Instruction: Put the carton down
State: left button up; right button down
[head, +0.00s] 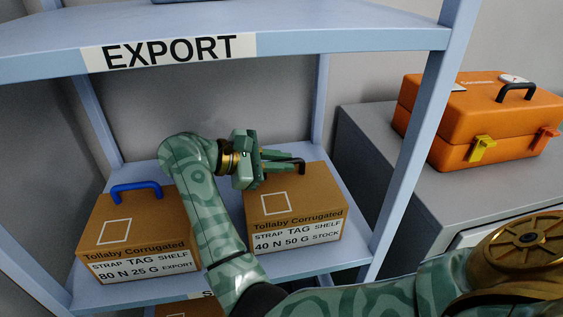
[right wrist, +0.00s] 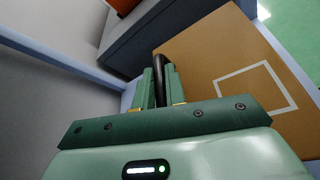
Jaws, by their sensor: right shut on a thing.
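A brown carton (head: 325,198) labelled "40 N 50 G STOCK" is on or just above the middle shelf board (head: 335,257) of the rack. I cannot tell whether its base bears on the board. My right gripper (head: 297,164) reaches over it from the left and is shut on its dark handle. The right wrist view shows the dark handle (right wrist: 159,66) between the fingers and the carton's top (right wrist: 215,55) beyond. Part of the carton's left side is hidden by my arm. My left gripper is not in view.
Another carton (head: 160,215) labelled "80 N 25 G EXPORT", with a blue handle, stands to the left on the same board. An upper board (head: 330,35) marked EXPORT runs above. A rack post (head: 415,140) stands to the right. An orange toolbox (head: 470,120) sits on a grey cabinet (head: 375,125).

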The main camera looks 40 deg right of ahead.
jog(key=shift+r, duration=0.1)
jog(key=c, duration=1.9)
grip_release()
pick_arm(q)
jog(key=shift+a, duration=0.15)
pick_arm(e)
jog(key=o, duration=0.4)
jog(key=shift+o, duration=0.2)
